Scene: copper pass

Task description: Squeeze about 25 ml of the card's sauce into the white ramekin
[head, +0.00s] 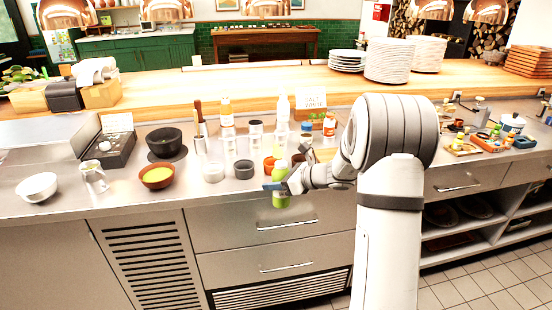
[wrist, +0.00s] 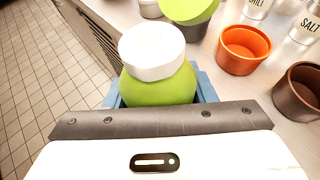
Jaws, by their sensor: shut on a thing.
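My gripper (head: 275,186) is shut on a green squeeze bottle (head: 281,201) at the counter's front edge. In the wrist view the bottle (wrist: 160,88) sits between the blue fingers, its round white end (wrist: 152,50) toward the camera. I cannot tell how far it tilts. The white ramekin (head: 213,173) stands on the counter to the left of my gripper, apart from it. A small card (head: 312,101) stands at the back; its word WHITE is legible, the rest is unclear.
A grey ramekin (head: 244,170), an orange one (wrist: 245,50) and a brown one (wrist: 300,92) stand near the gripper. Behind are clear bottles (head: 283,108). A bowl of yellow sauce (head: 157,176) and a black mortar (head: 164,141) are at left. A green round shape (wrist: 190,9) is unclear.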

